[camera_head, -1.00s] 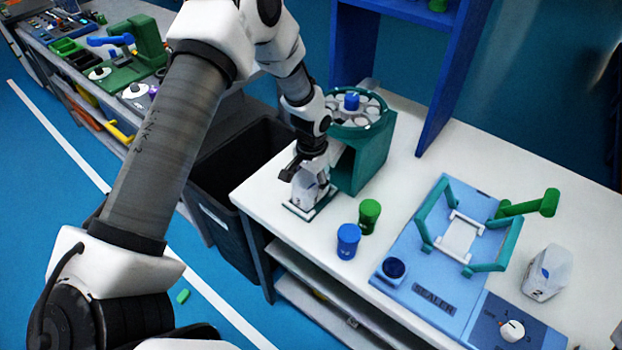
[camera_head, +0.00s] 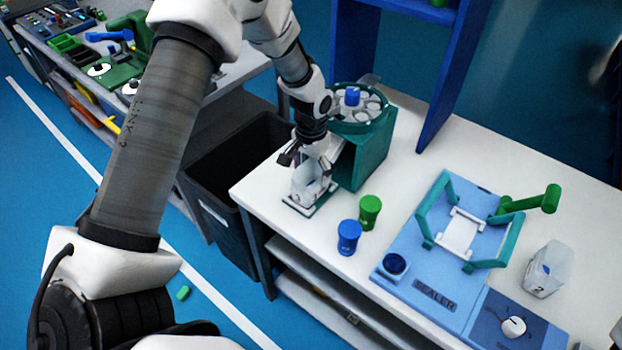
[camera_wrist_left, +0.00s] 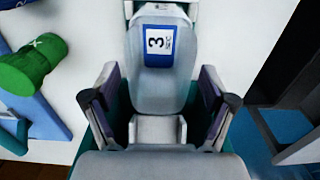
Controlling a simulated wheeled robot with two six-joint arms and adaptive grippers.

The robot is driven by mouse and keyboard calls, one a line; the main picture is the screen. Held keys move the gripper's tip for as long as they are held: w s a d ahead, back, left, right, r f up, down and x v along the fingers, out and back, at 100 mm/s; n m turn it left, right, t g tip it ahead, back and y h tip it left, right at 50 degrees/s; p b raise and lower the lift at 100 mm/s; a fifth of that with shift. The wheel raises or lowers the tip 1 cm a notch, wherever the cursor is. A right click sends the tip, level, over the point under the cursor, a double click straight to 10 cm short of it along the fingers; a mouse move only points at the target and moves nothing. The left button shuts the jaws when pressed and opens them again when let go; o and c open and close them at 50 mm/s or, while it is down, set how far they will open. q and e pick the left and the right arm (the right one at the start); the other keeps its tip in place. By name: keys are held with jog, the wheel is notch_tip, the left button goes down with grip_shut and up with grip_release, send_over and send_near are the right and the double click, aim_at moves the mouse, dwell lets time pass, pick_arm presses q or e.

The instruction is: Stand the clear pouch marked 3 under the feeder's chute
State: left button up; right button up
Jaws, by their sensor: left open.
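The clear pouch marked 3 (camera_head: 308,188) stands roughly upright on the small plate (camera_head: 326,204) in front of the green feeder (camera_head: 372,158). In the left wrist view, the pouch (camera_wrist_left: 160,85) shows its blue label with the 3. My left gripper (camera_head: 308,158) is just above and beside the pouch in the head view. In the left wrist view, its fingers (camera_wrist_left: 160,104) are spread apart, with gaps to the pouch on both sides. The arm and gripper hide much of the chute. My right gripper is not in view.
A blue can (camera_head: 348,238) and a green can (camera_head: 369,212) stand right of the plate. The blue sealer (camera_head: 410,268) and a pouch marked 2 (camera_head: 548,268) are farther right. A black bin (camera_head: 235,180) is left of the bench.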

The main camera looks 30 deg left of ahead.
aim_at(311, 178)
pick_arm(q)
notch_tip(311, 178, up, 9)
jog(key=b, duration=0.1)
jog(key=shift+s+f, duration=0.1)
jog(key=shift+f, duration=0.05)
dwell(0.3)
